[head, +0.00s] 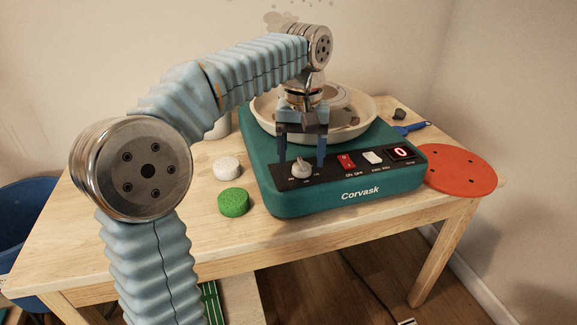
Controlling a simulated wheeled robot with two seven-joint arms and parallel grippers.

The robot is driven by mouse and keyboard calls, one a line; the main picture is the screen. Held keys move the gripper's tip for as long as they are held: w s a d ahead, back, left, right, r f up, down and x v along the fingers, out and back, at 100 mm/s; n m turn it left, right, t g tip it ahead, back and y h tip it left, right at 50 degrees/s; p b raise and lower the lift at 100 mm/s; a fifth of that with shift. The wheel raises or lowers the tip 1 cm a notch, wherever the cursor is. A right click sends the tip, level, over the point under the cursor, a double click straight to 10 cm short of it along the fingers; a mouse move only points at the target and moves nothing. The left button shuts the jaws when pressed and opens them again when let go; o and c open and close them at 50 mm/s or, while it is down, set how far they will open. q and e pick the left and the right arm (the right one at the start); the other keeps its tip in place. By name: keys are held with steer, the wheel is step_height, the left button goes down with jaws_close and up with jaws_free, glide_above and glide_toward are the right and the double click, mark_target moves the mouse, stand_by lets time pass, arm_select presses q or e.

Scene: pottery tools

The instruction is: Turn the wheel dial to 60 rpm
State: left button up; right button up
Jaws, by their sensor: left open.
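The teal pottery wheel (342,205), labelled Corvask, stands on the wooden table. Its grey dial (301,169) is at the left end of the black front panel. The red digital display (401,153) at the panel's right end appears to read 0. My left gripper (302,162) is open and points down at the dial, its two fingers to either side in the picture. I cannot tell whether they touch it. My right gripper is not in view.
A red switch (346,161) and a white switch (373,157) sit right of the dial. A cream splash pan (265,110) is behind. A green sponge (233,203) and a white round piece (227,168) lie left. An orange disc (460,171) lies right.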

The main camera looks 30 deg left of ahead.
arm_select(q)
step_height(320, 180, down, 2)
steer(key=shift+w, duration=0.15)
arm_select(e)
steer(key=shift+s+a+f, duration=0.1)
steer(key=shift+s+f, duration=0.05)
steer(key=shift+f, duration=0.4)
arm_select(q)
steer(key=c, duration=1)
steer(key=shift+c, duration=0.3)
